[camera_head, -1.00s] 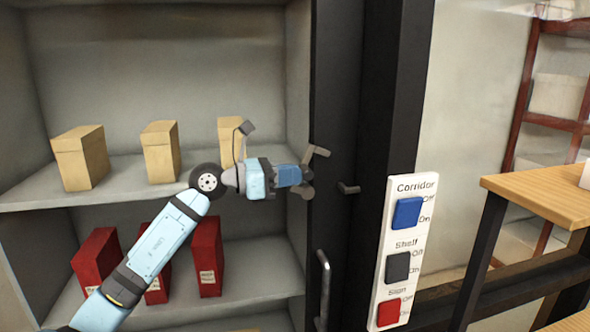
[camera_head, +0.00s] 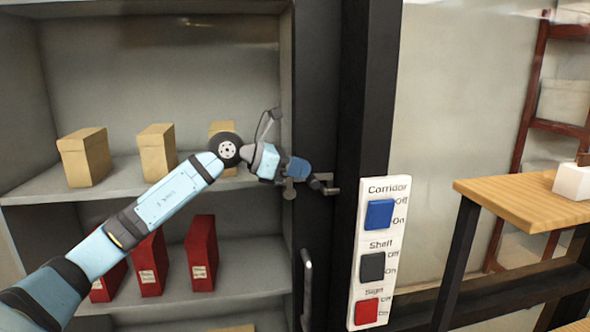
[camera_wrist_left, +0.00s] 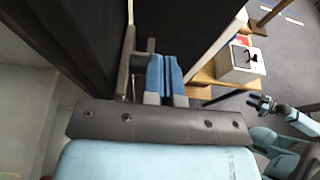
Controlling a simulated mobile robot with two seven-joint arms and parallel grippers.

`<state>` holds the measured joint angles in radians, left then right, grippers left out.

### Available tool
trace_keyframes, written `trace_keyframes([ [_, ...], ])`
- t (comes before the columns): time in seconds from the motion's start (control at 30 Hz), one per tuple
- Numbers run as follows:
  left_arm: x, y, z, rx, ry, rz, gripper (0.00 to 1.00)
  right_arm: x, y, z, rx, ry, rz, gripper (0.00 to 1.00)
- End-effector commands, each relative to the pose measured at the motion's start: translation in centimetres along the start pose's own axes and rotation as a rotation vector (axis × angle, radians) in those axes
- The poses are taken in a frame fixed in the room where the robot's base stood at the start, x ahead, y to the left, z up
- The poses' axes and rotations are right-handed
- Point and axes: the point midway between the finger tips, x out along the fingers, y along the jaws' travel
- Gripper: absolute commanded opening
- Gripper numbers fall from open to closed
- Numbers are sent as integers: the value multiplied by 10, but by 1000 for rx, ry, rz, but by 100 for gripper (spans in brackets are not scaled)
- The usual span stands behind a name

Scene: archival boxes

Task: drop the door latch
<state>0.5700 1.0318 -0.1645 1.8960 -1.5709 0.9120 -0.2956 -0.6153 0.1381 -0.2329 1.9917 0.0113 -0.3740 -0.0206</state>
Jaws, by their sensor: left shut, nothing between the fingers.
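The door latch (camera_head: 290,188) is grey metal on the dark door frame. Its pivot end shows left of my left gripper, and a grey piece at the catch (camera_head: 331,190) shows right of it. The lever appears roughly level, but the gripper hides its middle. My left gripper (camera_head: 314,184) is shut and empty, at the latch. In the left wrist view, the shut blue fingers (camera_wrist_left: 165,75) are beside a grey metal bar (camera_wrist_left: 128,62); I cannot tell whether they touch. My right gripper (camera_wrist_left: 262,103) is small at the right of that view, far from the latch.
A door handle (camera_head: 307,285) stands below the latch. A switch panel (camera_head: 372,290) is to the right. The shelf unit (camera_head: 245,197) holds tan boxes (camera_head: 85,157) and red boxes (camera_head: 201,253). A wooden table (camera_head: 510,200) stands at right.

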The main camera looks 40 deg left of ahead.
Motion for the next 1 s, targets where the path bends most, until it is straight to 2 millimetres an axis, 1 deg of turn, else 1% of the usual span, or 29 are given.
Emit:
trace_keyframes([
  [0.2, 12, 0, 0, 1, -2, -1, 0, 3, -3, 5, 3, -1, -5, 48],
  [0.4, 19, -1, -1, 0, -1, -2, 0, 5, -3, 7, 3, -2, -5, 48],
  [1.0, 25, -2, -5, -4, 5, -6, 0, 6, 1, 8, 0, 0, -1, 48],
])
